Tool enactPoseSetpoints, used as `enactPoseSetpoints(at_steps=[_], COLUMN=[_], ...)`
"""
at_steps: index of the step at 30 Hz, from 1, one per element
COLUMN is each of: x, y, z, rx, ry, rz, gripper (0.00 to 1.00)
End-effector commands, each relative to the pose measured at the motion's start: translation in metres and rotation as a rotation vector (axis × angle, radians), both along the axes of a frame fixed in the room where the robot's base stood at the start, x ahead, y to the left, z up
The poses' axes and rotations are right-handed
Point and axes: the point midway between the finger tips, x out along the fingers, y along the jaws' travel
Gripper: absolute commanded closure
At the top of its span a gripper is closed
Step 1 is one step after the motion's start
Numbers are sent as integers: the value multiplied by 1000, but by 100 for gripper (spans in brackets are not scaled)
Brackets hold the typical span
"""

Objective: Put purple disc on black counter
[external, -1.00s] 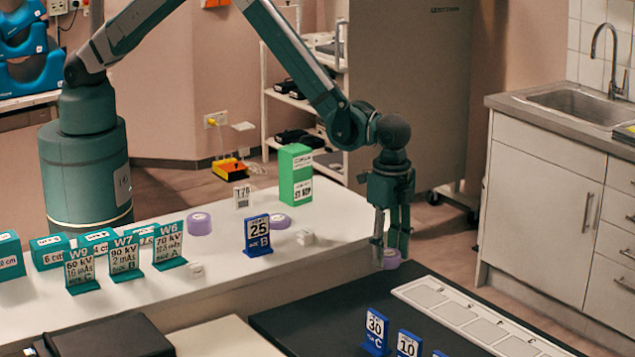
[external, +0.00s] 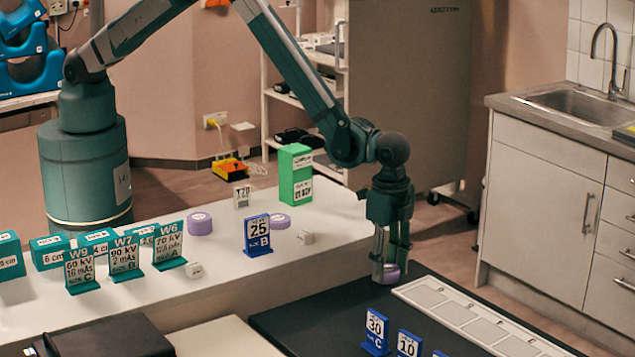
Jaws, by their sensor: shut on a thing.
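My gripper (external: 391,268) points down at the far edge of the black counter (external: 330,300). It is shut on a small purple disc (external: 392,273), which shows between and below the fingertips. The disc is at or just above the black surface; I cannot tell whether it touches.
A white slotted strip (external: 465,318) lies right of my gripper. Blue number signs (external: 376,330) stand at the black counter's front. A blue sign (external: 257,235), a green box (external: 296,174) and teal signs (external: 125,257) stand on the white counter.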

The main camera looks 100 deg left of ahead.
Motion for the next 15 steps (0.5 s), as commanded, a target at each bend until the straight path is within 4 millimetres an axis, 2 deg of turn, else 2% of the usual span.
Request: enactPoseSetpoints(at_steps=[14, 15], x=[0, 0], y=[0, 0], z=[-4, -3], rx=[0, 0], ry=[0, 0], rz=[0, 0], gripper=[77, 57])
